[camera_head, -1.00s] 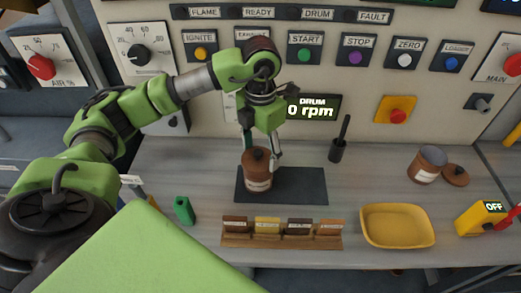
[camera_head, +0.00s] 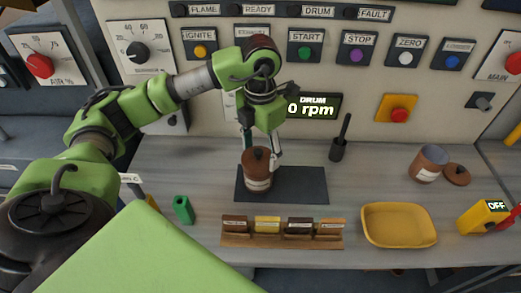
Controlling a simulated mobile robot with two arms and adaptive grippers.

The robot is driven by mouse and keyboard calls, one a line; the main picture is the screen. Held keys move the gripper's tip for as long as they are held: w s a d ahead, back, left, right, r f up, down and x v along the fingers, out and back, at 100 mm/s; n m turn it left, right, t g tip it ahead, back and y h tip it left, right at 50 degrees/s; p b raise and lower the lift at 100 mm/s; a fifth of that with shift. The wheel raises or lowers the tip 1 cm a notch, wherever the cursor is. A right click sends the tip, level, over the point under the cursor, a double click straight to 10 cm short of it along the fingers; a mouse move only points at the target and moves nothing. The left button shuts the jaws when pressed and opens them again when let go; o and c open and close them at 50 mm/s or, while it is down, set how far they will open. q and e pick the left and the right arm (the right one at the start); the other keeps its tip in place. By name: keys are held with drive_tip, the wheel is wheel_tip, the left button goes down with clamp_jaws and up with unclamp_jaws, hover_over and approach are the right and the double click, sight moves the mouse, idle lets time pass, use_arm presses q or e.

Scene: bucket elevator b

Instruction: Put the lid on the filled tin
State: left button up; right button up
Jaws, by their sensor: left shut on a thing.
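A brown tin (camera_head: 257,182) with a pale label stands upright on the dark mat (camera_head: 305,185). A brown lid (camera_head: 257,158) with a small knob sits at the tin's top; I cannot tell whether it is fully seated. My left gripper (camera_head: 260,155) points down over the tin, shut on the lid. One finger shows at the lid's right side, and the other is partly hidden behind it. A second tin (camera_head: 428,164) stands open at the right, with another brown lid (camera_head: 456,174) beside it. My right gripper is not in view.
A wooden rack (camera_head: 282,241) with several labelled samples stands in front of the mat. A yellow tray (camera_head: 399,225), a yellow scale-like device (camera_head: 484,217), a green object (camera_head: 183,209) and a dark cup with a handle (camera_head: 338,150) surround the clear bench.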

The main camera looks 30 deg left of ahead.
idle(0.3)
use_arm(q)
drive_tip(key=o, duration=0.9)
drive_tip(key=o, duration=0.5)
drive_tip(key=shift+r, duration=0.1)
drive_tip(key=shift+r+p, duration=0.55)
drive_tip(key=shift+r, duration=0.15)
drive_tip(key=shift+r+p, duration=1.65)
drive_tip(key=shift+r, duration=1.1)
